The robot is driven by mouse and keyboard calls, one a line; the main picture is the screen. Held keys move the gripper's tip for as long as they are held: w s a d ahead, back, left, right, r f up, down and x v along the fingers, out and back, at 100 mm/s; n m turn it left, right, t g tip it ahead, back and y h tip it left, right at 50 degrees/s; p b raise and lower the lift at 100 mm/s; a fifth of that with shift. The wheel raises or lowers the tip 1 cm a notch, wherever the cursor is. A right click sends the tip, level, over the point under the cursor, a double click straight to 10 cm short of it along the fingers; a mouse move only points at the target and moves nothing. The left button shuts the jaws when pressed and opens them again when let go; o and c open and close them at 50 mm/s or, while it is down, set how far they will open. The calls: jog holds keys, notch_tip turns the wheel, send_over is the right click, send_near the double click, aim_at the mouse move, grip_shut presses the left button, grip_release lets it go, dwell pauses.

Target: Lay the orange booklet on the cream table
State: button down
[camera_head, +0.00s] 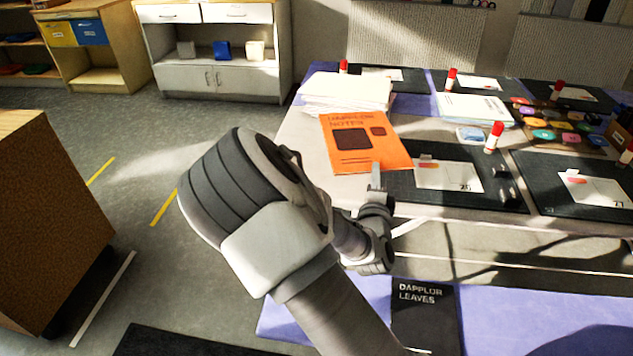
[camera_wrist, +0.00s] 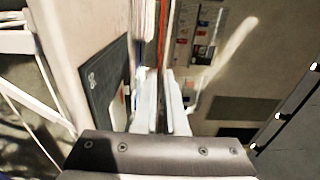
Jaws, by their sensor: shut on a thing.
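The orange booklet (camera_head: 362,150) has dark printed panels and shows its cover in the head view, at the left part of the cream table (camera_head: 296,139). My gripper (camera_head: 376,178) is shut on its near lower edge. In the wrist view, the booklet (camera_wrist: 162,38) appears edge-on as a thin orange line beyond the closed fingers (camera_wrist: 161,100). The cream tabletop (camera_wrist: 90,30) shows at the left there. The booklet hides part of the table behind it; whether it touches the table I cannot tell.
A white paper stack (camera_head: 345,92) stands just behind the booklet. A dark mat (camera_head: 420,199) with a card lies to its right, near a red-capped glue stick (camera_head: 494,137). Bare cream surface shows left of the booklet. A dark booklet (camera_head: 424,315) lies on the lilac surface in front.

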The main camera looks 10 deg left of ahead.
jog(key=s+a+f+b, duration=0.3)
jog(key=a+f+b, duration=0.3)
jog(key=a+f, duration=0.4)
jog(key=shift+a+f+b, duration=0.3)
jog(key=shift+a, duration=0.45)
jog(key=shift+s, duration=0.1)
jog(key=shift+f, duration=0.15)
jog(key=c, duration=1)
grip_release()
